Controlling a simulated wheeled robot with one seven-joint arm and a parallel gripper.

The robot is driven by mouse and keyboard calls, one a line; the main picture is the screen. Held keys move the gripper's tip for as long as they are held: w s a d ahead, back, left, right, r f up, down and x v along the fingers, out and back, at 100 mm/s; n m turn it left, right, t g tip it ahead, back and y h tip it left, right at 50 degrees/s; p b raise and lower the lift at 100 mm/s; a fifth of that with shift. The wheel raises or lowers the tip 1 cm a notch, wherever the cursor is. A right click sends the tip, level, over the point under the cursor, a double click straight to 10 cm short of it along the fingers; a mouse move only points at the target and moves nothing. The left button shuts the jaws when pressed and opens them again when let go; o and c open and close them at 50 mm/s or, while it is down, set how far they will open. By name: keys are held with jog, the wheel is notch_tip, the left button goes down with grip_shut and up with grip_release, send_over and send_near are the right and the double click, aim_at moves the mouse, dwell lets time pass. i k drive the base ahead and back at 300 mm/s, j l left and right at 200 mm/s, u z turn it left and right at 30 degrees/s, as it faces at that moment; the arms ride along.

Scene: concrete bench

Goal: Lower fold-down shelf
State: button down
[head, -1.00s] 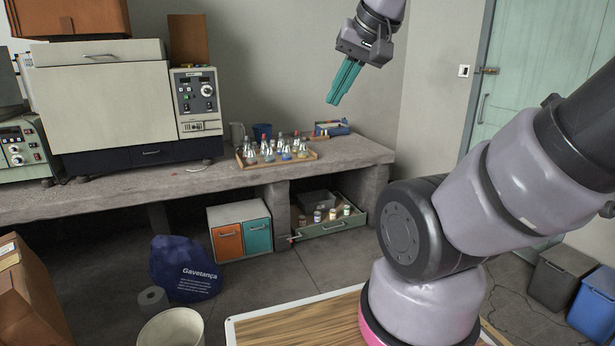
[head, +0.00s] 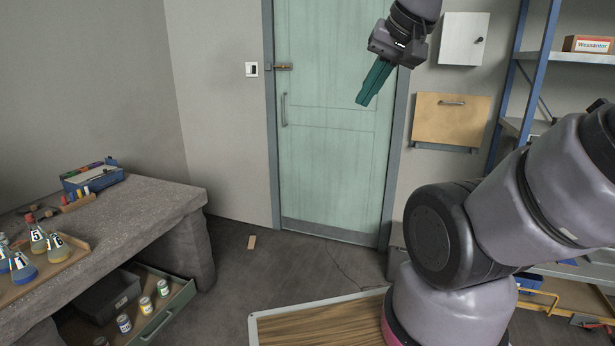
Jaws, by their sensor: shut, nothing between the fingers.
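The fold-down shelf (head: 450,121) appears to be the tan wooden panel on the wall right of the green door. It stands upright, flat against the wall, with a metal handle (head: 452,103) near its top edge and a grey strip along its bottom. My gripper (head: 363,102) has teal fingers pointing down and left, shut and empty. It hangs in the air, in front of the door in the picture, left of the panel and apart from it.
A green door (head: 335,150) with a latch fills the middle. A white wall cabinet (head: 464,39) hangs above the panel. A blue-framed rack (head: 507,88) stands at right. The concrete bench (head: 160,195) with flasks and an open drawer (head: 170,308) is at left. The floor before the door is mostly clear.

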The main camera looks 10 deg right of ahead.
aim_at(460, 119)
jog(key=i+l+z, duration=0.4)
jog(key=i+z, duration=0.45)
jog(key=i+j+z, duration=0.1)
jog(key=i+z, duration=0.3)
jog(key=i, duration=0.2)
jog(key=i+j+z, duration=0.25)
jog(key=i+z, duration=0.2)
jog(key=i+l+u, duration=0.1)
jog(key=i+u, duration=0.2)
jog(key=i+l+u, duration=0.25)
jog(key=i, duration=0.2)
